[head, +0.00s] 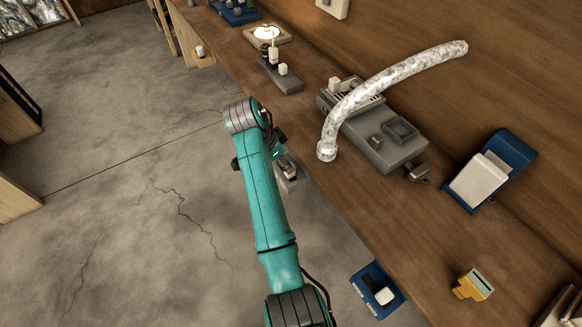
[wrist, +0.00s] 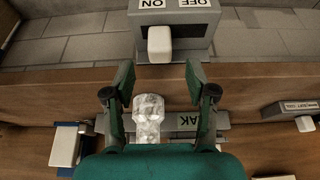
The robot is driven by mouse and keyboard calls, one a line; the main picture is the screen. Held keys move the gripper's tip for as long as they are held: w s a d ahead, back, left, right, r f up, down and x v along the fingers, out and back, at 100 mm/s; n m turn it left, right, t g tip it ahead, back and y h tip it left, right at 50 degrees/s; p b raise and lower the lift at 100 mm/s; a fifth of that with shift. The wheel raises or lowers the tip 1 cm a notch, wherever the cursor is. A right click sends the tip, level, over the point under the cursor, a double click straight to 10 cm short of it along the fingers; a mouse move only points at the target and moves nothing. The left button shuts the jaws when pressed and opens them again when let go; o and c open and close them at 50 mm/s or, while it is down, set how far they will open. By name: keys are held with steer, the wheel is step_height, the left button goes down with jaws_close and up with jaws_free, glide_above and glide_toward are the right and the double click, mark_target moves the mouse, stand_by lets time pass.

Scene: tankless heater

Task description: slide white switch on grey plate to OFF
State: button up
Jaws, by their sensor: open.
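The grey plate (wrist: 205,40) is at the top of the wrist view, with ON and OFF labels upside down, ON at left and OFF at right. Its white switch (wrist: 159,43) stands below the ON label, left of the plate's middle. My gripper (wrist: 160,75) is open. Its two fingers are spread left and right, with the switch in line with the gap, just beyond the tips; contact cannot be told. In the head view my gripper (head: 284,160) is at the bench's front edge, and my arm partly hides the plate there.
A grey heater unit (head: 385,145) with a silver hose (head: 390,80) lies on the wooden bench (head: 350,205). A blue-and-white holder (head: 490,170), a yellow device (head: 472,285) and a blue switch box (head: 377,290) are to the right. Open floor (head: 120,170) lies left.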

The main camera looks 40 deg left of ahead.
steer(key=shift+x, duration=3.2)
jaws_close()
